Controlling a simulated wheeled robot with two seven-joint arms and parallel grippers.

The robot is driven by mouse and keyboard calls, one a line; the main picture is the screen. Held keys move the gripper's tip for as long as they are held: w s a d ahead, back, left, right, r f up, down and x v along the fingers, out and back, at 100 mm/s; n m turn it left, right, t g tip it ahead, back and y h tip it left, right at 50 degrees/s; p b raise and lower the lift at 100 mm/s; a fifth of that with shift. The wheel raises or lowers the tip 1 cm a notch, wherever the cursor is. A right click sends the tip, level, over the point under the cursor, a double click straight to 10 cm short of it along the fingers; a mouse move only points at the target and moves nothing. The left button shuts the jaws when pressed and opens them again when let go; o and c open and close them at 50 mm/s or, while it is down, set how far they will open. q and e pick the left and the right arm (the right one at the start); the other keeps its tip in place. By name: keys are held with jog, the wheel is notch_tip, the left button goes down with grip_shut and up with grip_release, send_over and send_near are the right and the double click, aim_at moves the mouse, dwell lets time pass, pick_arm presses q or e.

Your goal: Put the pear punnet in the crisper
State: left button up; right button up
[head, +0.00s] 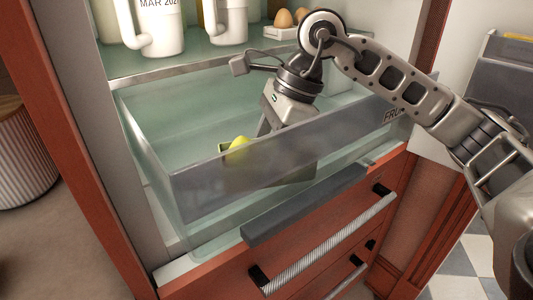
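The crisper (178,190) is a clear drawer, pulled out below the fridge shelf, with a frosted front marked with partly hidden lettering. The pear punnet (290,170) is inside it, close behind the front panel and blurred through it. A yellow-green pear (238,144) shows above the panel's top edge. My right gripper (268,133) reaches down into the crisper over the punnet. Its fingertips are partly hidden, so I cannot tell whether it grips the punnet's rim. My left gripper is not in view.
White jugs (158,28) and an egg holder with brown eggs (284,20) stand on the glass shelf (125,62) above. A red drawer front with a ribbed handle (325,245) is below. The crisper's left part is empty.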

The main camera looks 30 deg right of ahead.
jog(key=shift+f, duration=0.25)
jog(key=shift+f, duration=0.25)
jog(key=o, duration=1.2)
jog(key=shift+o, duration=0.2)
jog(key=shift+r, duration=0.15)
jog(key=shift+r, duration=0.25)
jog(key=v, duration=1)
jog(key=shift+d+r, duration=0.2)
jog(key=shift+r, duration=0.1)
jog(key=shift+s+d+r, duration=0.15)
jog(key=shift+r, duration=0.3)
